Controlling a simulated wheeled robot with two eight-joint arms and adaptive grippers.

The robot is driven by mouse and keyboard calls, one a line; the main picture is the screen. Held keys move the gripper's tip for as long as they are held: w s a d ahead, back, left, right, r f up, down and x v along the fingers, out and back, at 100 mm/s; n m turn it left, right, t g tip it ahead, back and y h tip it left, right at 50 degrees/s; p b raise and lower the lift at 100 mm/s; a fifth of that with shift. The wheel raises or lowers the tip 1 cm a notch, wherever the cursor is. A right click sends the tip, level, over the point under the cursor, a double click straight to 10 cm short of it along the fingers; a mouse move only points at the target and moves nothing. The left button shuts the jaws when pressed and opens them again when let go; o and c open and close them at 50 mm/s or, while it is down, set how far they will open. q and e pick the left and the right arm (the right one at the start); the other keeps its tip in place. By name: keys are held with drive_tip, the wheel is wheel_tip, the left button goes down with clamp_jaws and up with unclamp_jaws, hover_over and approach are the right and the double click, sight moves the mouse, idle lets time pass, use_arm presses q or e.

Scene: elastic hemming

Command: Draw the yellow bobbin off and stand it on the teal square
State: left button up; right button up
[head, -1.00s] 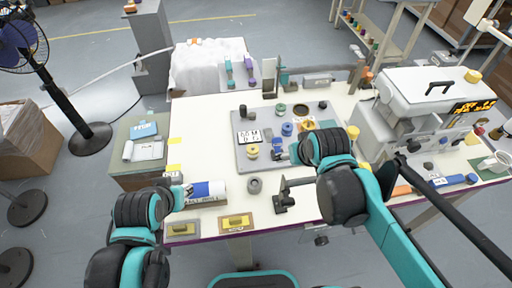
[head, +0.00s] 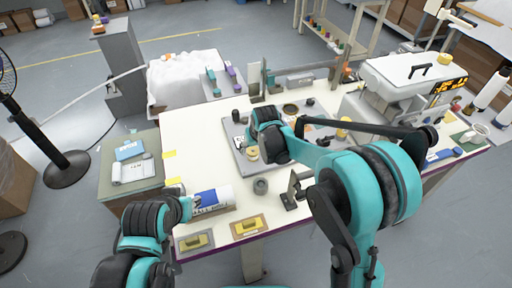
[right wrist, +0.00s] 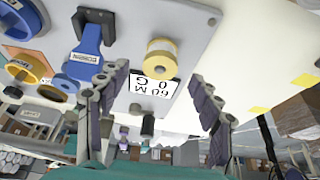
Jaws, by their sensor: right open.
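The yellow bobbin (right wrist: 161,56) stands on the grey board (right wrist: 180,25) beside a white printed card (right wrist: 152,90). In the head view the bobbin (head: 252,154) shows just below my right gripper (head: 256,136). In the right wrist view my right gripper (right wrist: 160,100) is open, with its two fingers spread to either side of the bobbin and nothing held. Whether the fingers are level with it I cannot tell. My left gripper (head: 186,207) is beside a white and blue roll; its fingers are too small to read. I cannot pick out the teal square.
A blue tool (right wrist: 88,42) and a yellow-orange ring (right wrist: 26,68) lie left of the bobbin in the right wrist view. A grey ring (head: 260,186) and a black bracket (head: 294,190) stand on the table's front. The sewing machine (head: 410,80) is at the right.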

sight(253, 150)
drive_tip(key=b+x, duration=0.1)
drive_tip(key=x, duration=0.4)
drive_tip(key=shift+b, duration=0.3)
drive_tip(key=shift+r, duration=0.1)
drive_tip(key=c, duration=1.4)
